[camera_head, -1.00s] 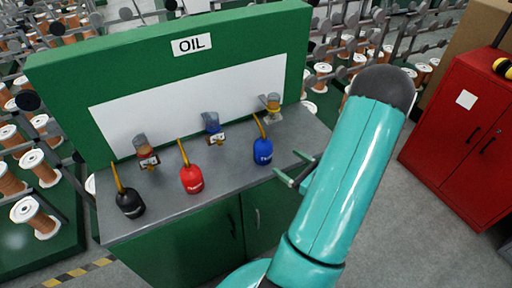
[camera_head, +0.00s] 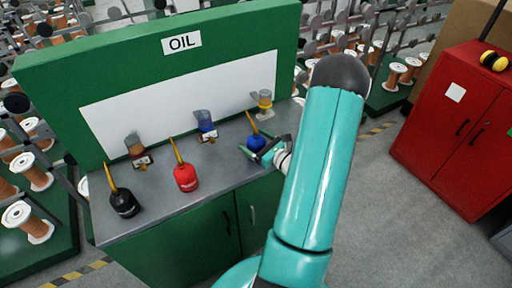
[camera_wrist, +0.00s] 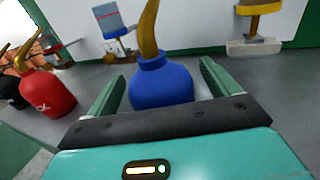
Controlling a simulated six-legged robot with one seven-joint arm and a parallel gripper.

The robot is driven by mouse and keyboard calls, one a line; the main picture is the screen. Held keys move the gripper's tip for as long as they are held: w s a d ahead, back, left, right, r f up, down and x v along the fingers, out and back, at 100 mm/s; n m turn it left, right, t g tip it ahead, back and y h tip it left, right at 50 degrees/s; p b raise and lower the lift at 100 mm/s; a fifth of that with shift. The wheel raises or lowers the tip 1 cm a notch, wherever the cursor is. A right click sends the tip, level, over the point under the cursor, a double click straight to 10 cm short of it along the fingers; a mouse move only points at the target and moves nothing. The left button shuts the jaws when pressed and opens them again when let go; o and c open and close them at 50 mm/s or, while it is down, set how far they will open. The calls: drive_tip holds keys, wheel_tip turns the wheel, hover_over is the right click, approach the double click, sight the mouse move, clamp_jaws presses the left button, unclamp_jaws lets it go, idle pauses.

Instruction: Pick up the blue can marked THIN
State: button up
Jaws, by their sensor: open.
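The blue can (camera_head: 256,143) with a yellow-orange spout stands upright at the right end of the grey bench top. In the wrist view the blue can (camera_wrist: 162,84) stands between the two green fingers, its lower part hidden behind my gripper's dark bar; its marking is not visible now. My gripper (camera_head: 258,152) is open, with a finger on each side of the can. In the wrist view my gripper (camera_wrist: 160,85) shows gaps between both fingers and the can.
A red can (camera_head: 185,178) and a black can (camera_head: 124,204) stand to the left on the bench (camera_head: 215,165). Three small dispensers stand along the back, one (camera_head: 264,104) behind the blue can. A green panel marked OIL rises behind. A red cabinet (camera_head: 455,130) stands at right.

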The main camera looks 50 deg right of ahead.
drive_tip(key=shift+w, duration=0.55)
drive_tip(key=c, duration=1.3)
drive_tip(key=shift+r, duration=0.1)
